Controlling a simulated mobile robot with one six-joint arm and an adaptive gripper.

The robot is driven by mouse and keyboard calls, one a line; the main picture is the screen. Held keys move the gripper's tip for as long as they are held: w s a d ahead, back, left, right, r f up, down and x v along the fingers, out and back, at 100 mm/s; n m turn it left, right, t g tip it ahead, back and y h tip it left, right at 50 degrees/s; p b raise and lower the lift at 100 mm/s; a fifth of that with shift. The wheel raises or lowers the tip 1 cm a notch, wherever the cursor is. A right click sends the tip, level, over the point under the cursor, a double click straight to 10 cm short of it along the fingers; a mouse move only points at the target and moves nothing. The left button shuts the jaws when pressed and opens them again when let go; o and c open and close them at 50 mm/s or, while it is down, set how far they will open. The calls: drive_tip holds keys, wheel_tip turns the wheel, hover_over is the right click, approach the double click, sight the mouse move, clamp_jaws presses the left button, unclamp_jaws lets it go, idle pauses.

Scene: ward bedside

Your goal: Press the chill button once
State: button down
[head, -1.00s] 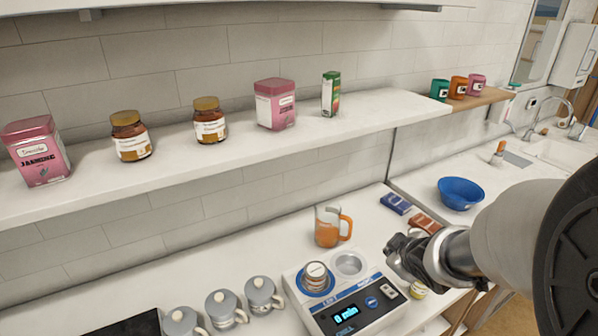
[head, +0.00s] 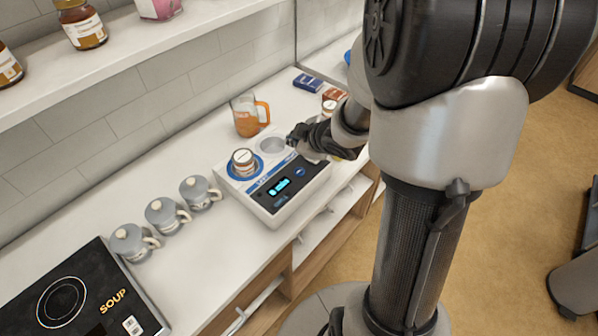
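The white machine (head: 258,221) with a dark front panel stands on the counter. Its lit display (head: 279,187) shows small blue text, too small to read surely now. A blue button (head: 300,172) sits to the right of the display; its label cannot be read. A small jar (head: 243,162) stands on the machine's left round plate, and the right round well (head: 271,145) looks empty. My gripper (head: 296,139) is over the machine's right back part, near the well and behind the blue button. Its fingers are dark and small, and I cannot tell whether they are open.
An orange-handled jug (head: 246,116) stands behind the machine. Several lidded grey cups (head: 163,214) line the counter to the left, beside a black hob (head: 70,300). A shelf (head: 130,50) overhangs the back.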

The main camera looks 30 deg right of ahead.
sight(297, 173)
wheel_tip(297, 173, down, 8)
drive_tip(key=b, duration=0.7)
idle(1.0)
drive_tip(key=shift+f+b, duration=0.4)
drive_tip(key=shift+f+b, duration=0.35)
drive_tip(key=shift+f, duration=0.05)
idle(0.5)
drive_tip(key=shift+r, duration=0.1)
drive_tip(key=shift+r+p, duration=0.75)
drive_tip(key=shift+p, duration=0.15)
wheel_tip(297, 173, up, 5)
drive_tip(key=p, duration=0.5)
idle(0.7)
